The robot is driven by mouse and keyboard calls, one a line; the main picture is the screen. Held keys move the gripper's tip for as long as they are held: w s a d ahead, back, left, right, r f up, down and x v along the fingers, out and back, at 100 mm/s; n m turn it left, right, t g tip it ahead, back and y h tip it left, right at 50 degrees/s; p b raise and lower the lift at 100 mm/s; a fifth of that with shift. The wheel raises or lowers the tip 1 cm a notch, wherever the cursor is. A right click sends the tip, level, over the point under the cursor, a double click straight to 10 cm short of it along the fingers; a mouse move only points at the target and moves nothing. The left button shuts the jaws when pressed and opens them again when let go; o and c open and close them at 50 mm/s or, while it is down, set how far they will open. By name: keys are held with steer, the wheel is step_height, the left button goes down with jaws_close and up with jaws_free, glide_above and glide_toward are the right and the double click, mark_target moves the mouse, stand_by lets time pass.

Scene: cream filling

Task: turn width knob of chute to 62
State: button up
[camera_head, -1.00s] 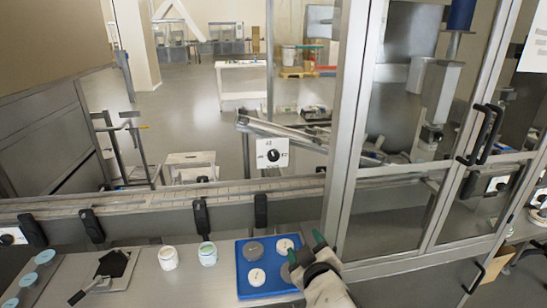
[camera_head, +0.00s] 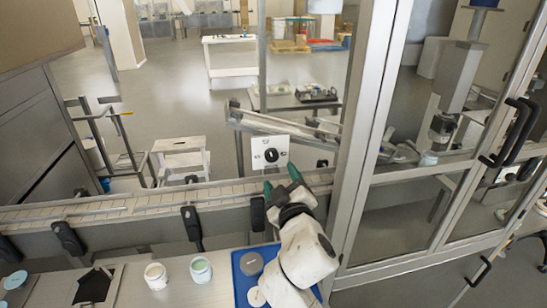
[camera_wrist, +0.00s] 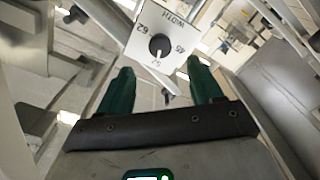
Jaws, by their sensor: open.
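The width knob (camera_head: 271,155) is a black dial on a white square plate (camera_head: 258,163) beside the chute (camera_head: 290,128), behind the conveyor. In the wrist view the knob (camera_wrist: 159,46) shows upside down on its plate (camera_wrist: 140,35), with "62" at left, "45" at right and a third number below. Its white mark points towards that lower number. My gripper (camera_head: 281,180), with green fingers, is open just in front of and below the plate in the head view. In the wrist view the open fingers (camera_wrist: 160,70) lie either side of the knob's line, apart from it.
A conveyor (camera_head: 150,207) with black clamps runs across in front of the plate. A framed glass enclosure (camera_head: 415,200) stands close on the right. Two jars (camera_head: 155,276) and a blue tray (camera_head: 244,287) with round lids are on the counter below my arm.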

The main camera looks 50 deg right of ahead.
mark_target(273, 158)
steer(key=p+x, duration=0.2)
steer(key=x, duration=0.6)
steer(key=shift+w+d, duration=0.15)
steer(key=shift+d, duration=0.05)
steer(key=shift+c, duration=0.3)
steer(key=c, duration=1)
